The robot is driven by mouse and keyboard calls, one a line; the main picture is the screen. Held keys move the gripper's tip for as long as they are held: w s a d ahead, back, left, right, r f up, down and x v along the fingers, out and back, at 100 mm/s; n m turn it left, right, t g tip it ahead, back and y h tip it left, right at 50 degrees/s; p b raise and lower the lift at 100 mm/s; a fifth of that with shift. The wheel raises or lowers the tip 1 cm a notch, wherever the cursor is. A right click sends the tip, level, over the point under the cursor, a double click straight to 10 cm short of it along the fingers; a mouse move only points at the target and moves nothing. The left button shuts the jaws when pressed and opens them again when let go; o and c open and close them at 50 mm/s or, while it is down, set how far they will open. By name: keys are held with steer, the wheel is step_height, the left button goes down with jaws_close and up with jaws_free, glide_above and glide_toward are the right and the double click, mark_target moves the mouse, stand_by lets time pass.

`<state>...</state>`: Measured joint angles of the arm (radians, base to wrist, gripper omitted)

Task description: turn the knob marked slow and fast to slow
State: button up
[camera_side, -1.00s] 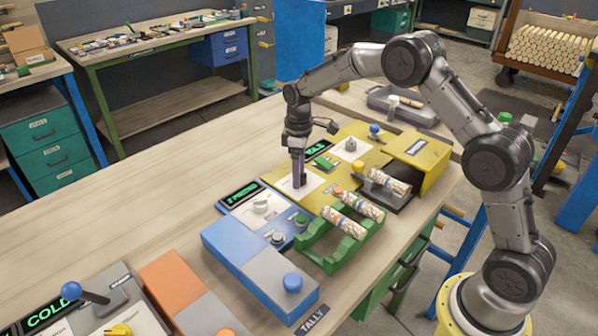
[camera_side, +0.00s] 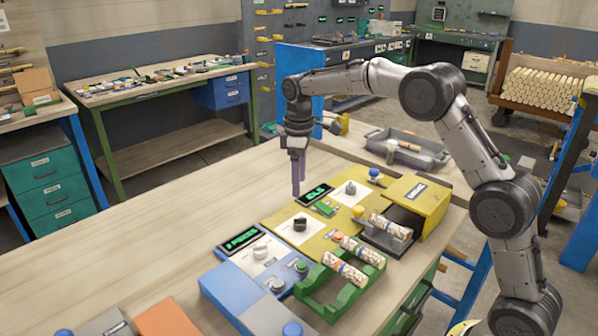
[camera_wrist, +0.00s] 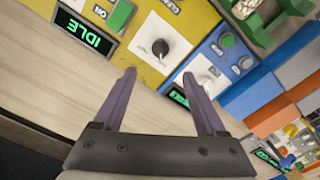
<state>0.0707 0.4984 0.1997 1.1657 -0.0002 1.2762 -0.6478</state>
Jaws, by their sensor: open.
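A dark round knob (camera_side: 300,224) sits on a white plate on the yellow panel, and it also shows in the wrist view (camera_wrist: 160,47). A pale knob (camera_side: 260,252) sits on the blue panel to its left, and a grey knob (camera_side: 351,188) is on the yellow panel behind. The markings around the knobs are too small to read, so I cannot tell which is marked slow and fast. My gripper (camera_side: 297,190) is open and empty, raised above the yellow panel near the dark knob, apart from it. Its two fingers (camera_wrist: 160,76) point toward that knob in the wrist view.
A display reading IDLE (camera_wrist: 85,33) is beside the dark knob's plate, with a green switch (camera_wrist: 121,15) near it. A green rack (camera_side: 330,297) holds patterned cylinders at the front. A yellow box (camera_side: 418,198) stands at the right. The bench to the left is clear.

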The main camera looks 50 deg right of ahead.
steer(key=shift+r, duration=1.05)
steer(key=shift+r, duration=0.1)
steer(key=s+a+r+t, duration=0.2)
steer(key=s+r+t, duration=0.1)
steer(key=s+r, duration=1.2)
steer(key=s+f+m+t, duration=0.1)
steer(key=s+f+m, duration=0.2)
steer(key=s, duration=0.7)
steer(key=s+a+f+m+t, duration=0.1)
steer(key=s+f+m, duration=0.2)
steer(key=s+f, duration=0.5)
steer(key=shift+s+a+m+t, duration=0.3)
steer(key=shift+s, duration=0.7)
